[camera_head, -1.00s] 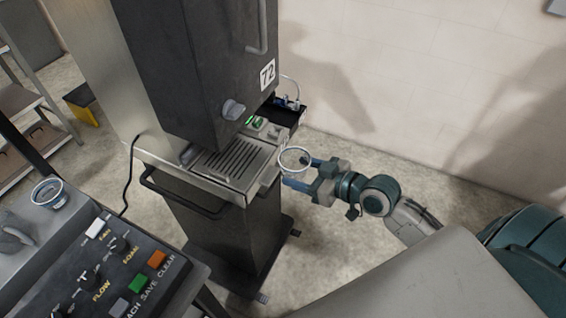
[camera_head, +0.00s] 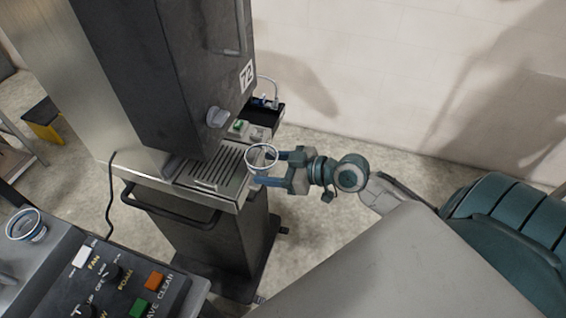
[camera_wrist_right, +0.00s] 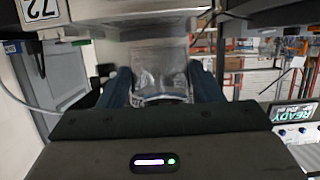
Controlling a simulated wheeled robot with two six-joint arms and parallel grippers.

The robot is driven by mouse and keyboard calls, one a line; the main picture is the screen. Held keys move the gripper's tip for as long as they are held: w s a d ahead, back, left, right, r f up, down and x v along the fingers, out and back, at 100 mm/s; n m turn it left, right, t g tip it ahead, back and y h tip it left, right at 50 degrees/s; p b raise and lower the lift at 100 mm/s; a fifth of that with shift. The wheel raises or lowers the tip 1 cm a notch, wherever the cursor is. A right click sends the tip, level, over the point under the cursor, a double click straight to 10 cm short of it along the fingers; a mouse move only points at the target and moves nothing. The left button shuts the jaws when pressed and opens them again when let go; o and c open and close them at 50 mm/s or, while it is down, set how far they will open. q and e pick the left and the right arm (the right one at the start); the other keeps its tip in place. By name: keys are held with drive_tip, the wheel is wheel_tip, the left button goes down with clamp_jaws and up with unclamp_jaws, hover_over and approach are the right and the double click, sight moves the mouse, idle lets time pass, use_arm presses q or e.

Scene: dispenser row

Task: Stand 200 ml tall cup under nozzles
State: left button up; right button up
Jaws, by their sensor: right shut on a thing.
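A clear tall cup with a white rim (camera_head: 262,157) is between the fingers of my right gripper (camera_head: 268,168), which is shut on it. The cup also shows between the fingers in the right wrist view (camera_wrist_right: 160,75). It is upright at the right edge of the slotted drip tray (camera_head: 216,169) of dispenser 72 (camera_head: 165,75). Whether the cup touches the tray cannot be told. The nozzles are hidden behind the dark housing in the head view. My left gripper is not in view.
A control panel (camera_head: 120,282) with knobs and coloured buttons fills the lower left, with another clear cup (camera_head: 26,224) standing on its grey top. A dark handle bar (camera_head: 170,208) runs along the dispenser's front. A small black tray (camera_head: 265,113) sits behind the drip tray.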

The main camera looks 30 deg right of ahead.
hover_over(228, 174)
drive_tip(key=shift+w+a+f+p, duration=0.25)
drive_tip(key=shift+w+f+p, duration=0.05)
drive_tip(key=shift+f, duration=0.05)
drive_tip(key=shift+f+b, duration=0.55)
drive_tip(key=shift+f, duration=0.05)
drive_tip(key=shift+f+b, duration=0.4)
drive_tip(key=shift+f, duration=0.05)
drive_tip(key=shift+f+b, duration=0.5)
drive_tip(key=shift+f, duration=0.05)
drive_tip(key=o, duration=1)
drive_tip(key=shift+o, duration=0.2)
drive_tip(key=shift+s+d, duration=0.1)
drive_tip(key=shift+s+d, duration=0.15)
drive_tip(key=shift+d, duration=0.05)
drive_tip(key=b+v, duration=0.2)
drive_tip(key=v, duration=0.6)
drive_tip(key=shift+b, duration=0.3)
drive_tip(key=shift+v, duration=1.1)
